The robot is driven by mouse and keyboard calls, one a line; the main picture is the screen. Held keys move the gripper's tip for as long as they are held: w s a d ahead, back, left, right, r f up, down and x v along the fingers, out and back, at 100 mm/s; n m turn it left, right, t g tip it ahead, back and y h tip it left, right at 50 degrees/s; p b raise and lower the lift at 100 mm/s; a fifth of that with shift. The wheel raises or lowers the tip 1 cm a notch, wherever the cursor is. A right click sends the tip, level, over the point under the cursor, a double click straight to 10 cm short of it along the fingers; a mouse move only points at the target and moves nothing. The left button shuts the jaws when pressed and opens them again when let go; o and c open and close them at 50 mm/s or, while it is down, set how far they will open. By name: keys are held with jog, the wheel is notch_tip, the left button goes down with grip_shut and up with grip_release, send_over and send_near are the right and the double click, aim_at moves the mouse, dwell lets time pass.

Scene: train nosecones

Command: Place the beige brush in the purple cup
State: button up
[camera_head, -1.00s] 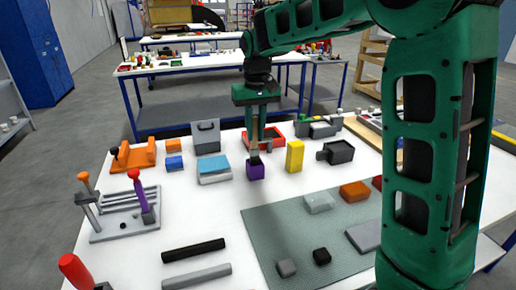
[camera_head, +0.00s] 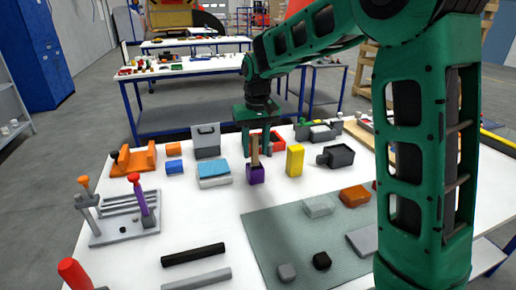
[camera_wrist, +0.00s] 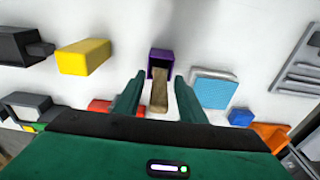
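The purple cup (camera_head: 256,176) stands on the white table, left of the yellow block. The beige brush (camera_head: 254,150) stands nearly upright in it, its handle sticking out of the top. In the wrist view the brush (camera_wrist: 159,94) reaches from the opening of the purple cup (camera_wrist: 161,57) toward the camera. My gripper (camera_head: 256,152) is open around the upper part of the handle. The wrist view shows my gripper's (camera_wrist: 158,80) fingers on both sides of the brush, with a gap on each side. The brush's lower end is hidden inside the cup.
A yellow block (camera_head: 295,160) is right of the cup and a blue-topped box (camera_head: 214,171) is left of it. A red tray (camera_head: 275,139) lies behind. A green-grey mat (camera_head: 262,238) is in front to the right. Bare table lies in front of the cup.

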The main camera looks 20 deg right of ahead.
notch_tip(320, 180, up, 12)
jog(key=s, duration=0.1)
jog(key=s+d+f+m, duration=0.3)
jog(key=s+d+f, duration=0.1)
jog(key=s+d, duration=1.05)
jog(key=s+d+f+m, duration=0.1)
jog(key=s+f, duration=0.2)
jog(key=s, duration=0.4)
jog(key=s+d+f+m, duration=0.1)
jog(key=s+f, duration=0.2)
jog(key=s, duration=0.4)
jog(key=s+d+f+m+g, duration=0.1)
jog(key=s+f, duration=0.3)
jog(key=s, duration=0.4)
jog(key=shift+d, duration=0.55)
jog(key=shift+s, duration=0.1)
jog(key=shift+w+f, duration=0.3)
jog(key=shift+w, duration=0.45)
jog(key=shift+s+r, duration=0.1)
jog(key=shift+s, duration=0.05)
